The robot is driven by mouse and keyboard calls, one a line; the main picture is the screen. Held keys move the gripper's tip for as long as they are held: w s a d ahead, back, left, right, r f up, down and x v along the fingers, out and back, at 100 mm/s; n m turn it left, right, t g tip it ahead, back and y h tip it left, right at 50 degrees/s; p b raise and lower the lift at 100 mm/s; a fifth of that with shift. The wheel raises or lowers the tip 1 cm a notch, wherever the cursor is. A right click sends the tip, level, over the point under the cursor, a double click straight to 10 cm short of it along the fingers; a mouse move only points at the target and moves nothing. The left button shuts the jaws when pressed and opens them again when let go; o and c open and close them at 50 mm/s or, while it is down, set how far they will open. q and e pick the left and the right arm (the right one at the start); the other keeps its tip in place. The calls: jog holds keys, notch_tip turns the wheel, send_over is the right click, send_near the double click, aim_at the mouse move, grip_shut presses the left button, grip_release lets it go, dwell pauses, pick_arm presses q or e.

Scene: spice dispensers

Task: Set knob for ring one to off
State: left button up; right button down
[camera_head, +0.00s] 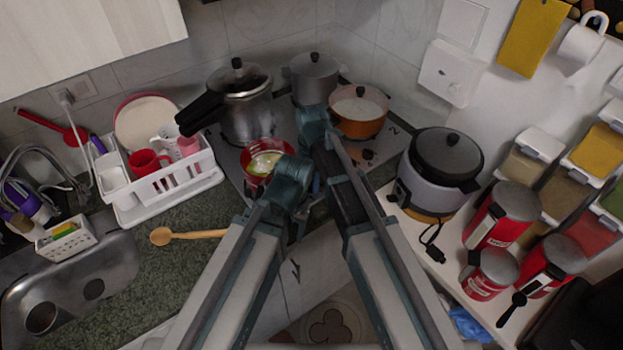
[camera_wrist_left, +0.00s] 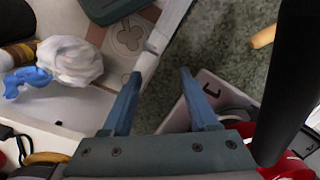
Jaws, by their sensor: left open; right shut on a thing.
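The hob (camera_head: 228,155) stands in the back corner, with pots on it and dark round knobs (camera_head: 367,155) at its right front, beside my right arm. My right gripper (camera_head: 322,165) is low over the front of the hob. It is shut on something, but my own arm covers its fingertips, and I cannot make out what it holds. My left gripper (camera_wrist_left: 162,78) is open and empty in the left wrist view, above the counter edge and floor. I cannot tell which knob belongs to ring one or how it is turned.
A pressure cooker (camera_head: 246,112), a grey pot (camera_head: 312,82), an orange pot (camera_head: 360,112) and a red pan (camera_head: 256,176) crowd the hob. A rice cooker (camera_head: 438,185) stands to the right. A wooden spoon (camera_head: 190,236) lies on the counter at left. A dish rack (camera_head: 170,198) is behind it.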

dwell(0.7)
jog(key=shift+c, duration=1.8)
grip_release()
pick_arm(q)
notch_tip(320, 180, up, 14)
jog(key=p, duration=1.3)
jog(key=shift+p, duration=0.4)
pick_arm(e)
notch_tip(320, 180, up, 14)
pick_arm(q)
jog(key=shift+f, duration=0.15)
pick_arm(e)
jog(key=shift+f, duration=0.15)
